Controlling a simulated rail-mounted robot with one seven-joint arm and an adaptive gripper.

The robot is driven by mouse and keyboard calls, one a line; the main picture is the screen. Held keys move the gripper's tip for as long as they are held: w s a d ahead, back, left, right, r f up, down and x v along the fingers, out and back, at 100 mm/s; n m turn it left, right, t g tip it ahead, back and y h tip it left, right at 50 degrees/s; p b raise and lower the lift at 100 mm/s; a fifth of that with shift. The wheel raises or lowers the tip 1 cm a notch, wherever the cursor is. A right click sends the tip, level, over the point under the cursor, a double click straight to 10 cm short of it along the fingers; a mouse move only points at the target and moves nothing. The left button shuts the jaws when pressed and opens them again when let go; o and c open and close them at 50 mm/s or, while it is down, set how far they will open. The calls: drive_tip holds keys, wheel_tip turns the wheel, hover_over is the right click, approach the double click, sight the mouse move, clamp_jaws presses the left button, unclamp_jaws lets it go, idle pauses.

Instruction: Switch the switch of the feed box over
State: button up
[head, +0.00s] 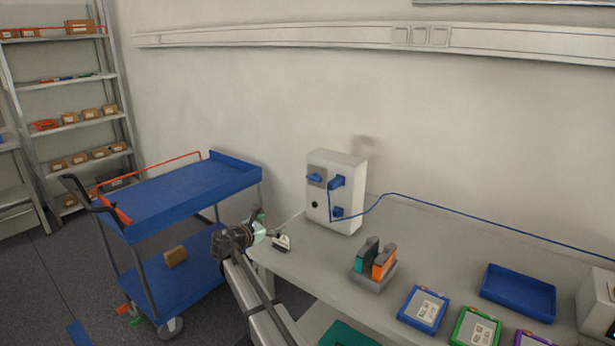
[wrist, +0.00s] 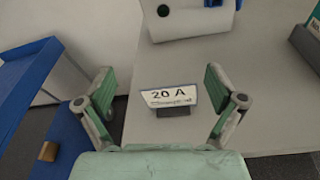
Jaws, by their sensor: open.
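The feed box (head: 345,205) is a white-grey box standing at the back of the table against the wall. A blue switch handle (head: 315,178) sits on a grey plate at the upper left of its front, lying roughly sideways. My gripper (head: 262,226) is at the table's left end, to the left of and nearer than the box, apart from it. In the wrist view its two green fingers (wrist: 158,78) are spread open with nothing held. A small "20 A" sign (wrist: 170,97) stands on the table between and beyond them. The lower part of the feed box (wrist: 188,22) shows at the top; its switch does not show there.
A holder with teal and orange modules (head: 372,280), framed cards and a blue tray (head: 518,292) occupy the table. A blue cart (head: 180,190) stands left.

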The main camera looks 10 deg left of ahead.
drive_tip(key=w+d+r+n+t+h, duration=0.1)
drive_tip(key=w+d+r+t+h, duration=0.2)
drive_tip(key=r, duration=0.6)
drive_tip(key=g+y+p, duration=0.1)
drive_tip(key=p, duration=0.5)
approach(312, 178)
drive_tip(key=x, duration=0.8)
drive_tip(key=shift+w, duration=0.15)
drive_tip(key=shift+w+d, duration=0.4)
drive_tip(key=shift+w, duration=0.25)
drive_tip(key=c, duration=1.1)
